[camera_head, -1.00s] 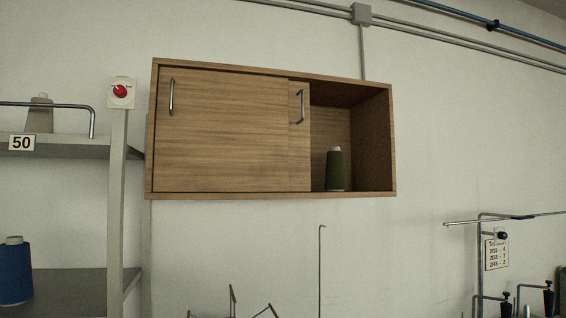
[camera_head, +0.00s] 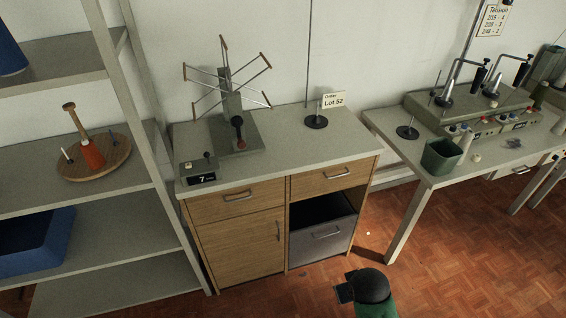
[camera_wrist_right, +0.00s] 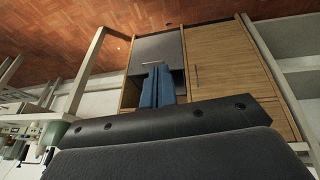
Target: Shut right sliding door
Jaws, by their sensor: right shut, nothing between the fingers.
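The wall cabinet with the sliding doors is out of view now, so its right door cannot be seen. My right gripper (camera_wrist_right: 158,76) shows in the right wrist view as two blue fingers lying together, shut and empty. Behind its fingers in that picture is the low wooden cabinet (camera_wrist_right: 220,62), seen upside down. The gripper appears apart from it. My left gripper is not in view.
The low wooden cabinet (camera_head: 238,245) carries a yarn winder (camera_head: 232,120) and a small counter box (camera_head: 200,172). A grey shelf rack (camera_head: 90,205) stands left, a machine table (camera_head: 420,170) right. Parquet floor (camera_head: 440,265) in front is partly clear.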

